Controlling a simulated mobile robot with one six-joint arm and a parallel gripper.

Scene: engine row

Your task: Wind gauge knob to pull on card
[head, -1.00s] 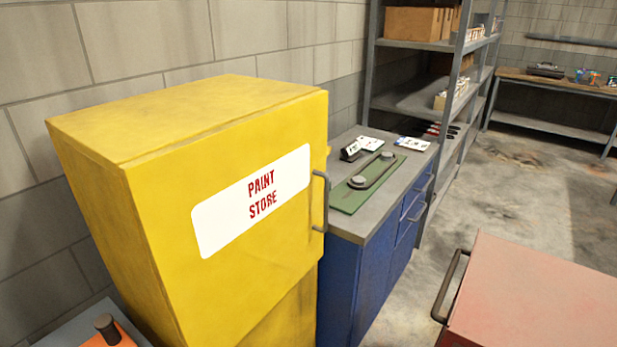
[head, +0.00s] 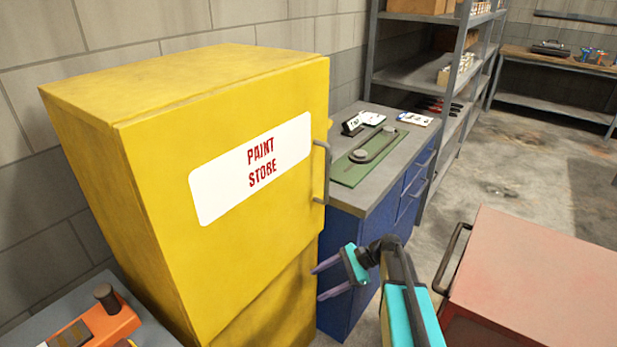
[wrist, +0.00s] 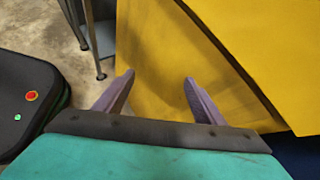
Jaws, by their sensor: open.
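An orange device (head: 112,326) with an upright dark knob (head: 106,296) sits on a grey top at the lower left of the head view, cut off by the frame edge. No gauge face is readable. A small dark stand with a light card (head: 352,125) is on the blue cabinet, with two flat cards, one behind it (head: 372,118) and one to its right (head: 415,119). Their print is too small to read. My gripper (head: 317,284) is open and empty in front of the yellow cabinet, well right of the knob. The wrist view shows its fingers (wrist: 159,78) apart.
The tall yellow paint store cabinet (head: 150,160) stands between the orange device and the blue cabinet (head: 345,265). A green mat (head: 350,172) with a dark curved part lies on the blue cabinet. A red cabinet (head: 540,270) is at the right. Open floor lies beyond.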

